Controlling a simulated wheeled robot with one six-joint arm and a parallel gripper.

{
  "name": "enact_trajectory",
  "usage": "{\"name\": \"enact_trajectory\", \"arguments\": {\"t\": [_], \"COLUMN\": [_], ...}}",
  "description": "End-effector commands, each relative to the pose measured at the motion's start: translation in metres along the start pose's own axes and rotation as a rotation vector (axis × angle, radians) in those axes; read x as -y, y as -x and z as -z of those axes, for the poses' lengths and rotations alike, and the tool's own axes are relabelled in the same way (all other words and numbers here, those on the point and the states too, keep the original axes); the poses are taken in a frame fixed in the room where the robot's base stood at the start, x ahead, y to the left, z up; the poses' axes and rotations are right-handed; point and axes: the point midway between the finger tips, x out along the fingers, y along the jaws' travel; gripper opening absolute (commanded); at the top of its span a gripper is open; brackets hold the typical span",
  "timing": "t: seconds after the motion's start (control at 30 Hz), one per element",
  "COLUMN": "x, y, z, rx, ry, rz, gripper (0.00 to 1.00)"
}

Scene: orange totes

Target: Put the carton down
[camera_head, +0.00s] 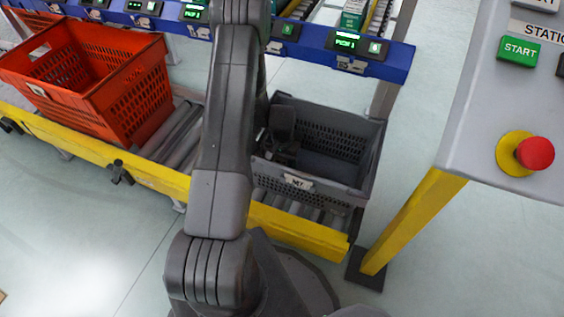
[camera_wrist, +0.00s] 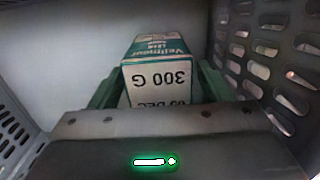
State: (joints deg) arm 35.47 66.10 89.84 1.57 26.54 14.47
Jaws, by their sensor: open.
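The carton (camera_wrist: 160,72) is white and green with "300 G" printed on it. In the wrist view it stands between the two fingers of my gripper (camera_wrist: 158,88), inside the grey tote (camera_wrist: 75,50). My gripper is open, with a finger on each side of the carton; whether either finger touches it I cannot tell. In the head view my gripper (camera_head: 284,150) is down inside the grey tote (camera_head: 368,150). There the carton is hidden behind my arm and gripper.
An orange tote (camera_head: 120,105) stands left on the same roller conveyor (camera_head: 185,130), which has a yellow front rail (camera_head: 160,176). A blue rack beam (camera_head: 310,48) with green displays runs behind. A control panel (camera_head: 490,110) with a red button stands right.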

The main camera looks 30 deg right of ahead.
Motion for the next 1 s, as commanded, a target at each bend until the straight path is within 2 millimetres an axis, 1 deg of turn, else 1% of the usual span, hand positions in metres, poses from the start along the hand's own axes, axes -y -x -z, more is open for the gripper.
{"name": "enact_trajectory", "arguments": {"t": [0.13,0.27,0.6,0.7,0.83,1.0], "x": [0.000,0.000,0.000,0.000,0.000,0.000], "y": [0.002,0.011,0.087,0.104,0.119,0.127], "z": [0.000,0.000,0.000,0.000,0.000,0.000], "rx": [0.000,0.000,-0.003,-0.003,-0.001,0.000], "ry": [0.000,0.000,0.000,0.000,0.000,0.000], "rz": [0.000,0.000,0.001,0.001,0.000,0.000], "gripper": [0.72,0.72,0.72,0.72,0.72,0.72]}}
